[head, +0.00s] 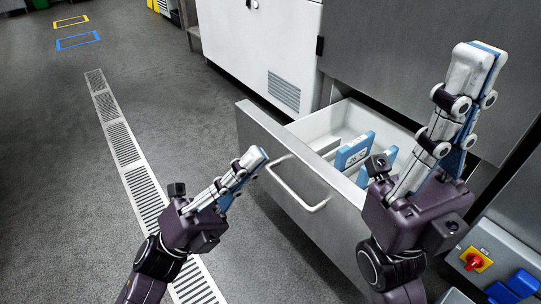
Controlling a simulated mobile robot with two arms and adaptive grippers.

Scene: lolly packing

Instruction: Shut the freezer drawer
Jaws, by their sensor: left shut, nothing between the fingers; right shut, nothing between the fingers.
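The freezer drawer (317,240) is pulled out at the lower middle of the head view, with a bar handle (293,187) on its steel front. Its white inside holds blue-and-white packs (354,151); part of the inside is hidden behind my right arm. My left gripper (256,160) is shut and empty, its tips near the drawer front to the left of the handle; I cannot tell whether they touch it. My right gripper (482,58) is shut and empty, pointing up in front of the steel cabinet face at the right.
A white cabinet with a vent (284,92) stands behind the drawer. A grey box with a red rotary switch (474,260) and blue sockets is at the lower right. The floor to the left is clear, with a drain grate (124,148) and yellow and blue floor markings (77,40).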

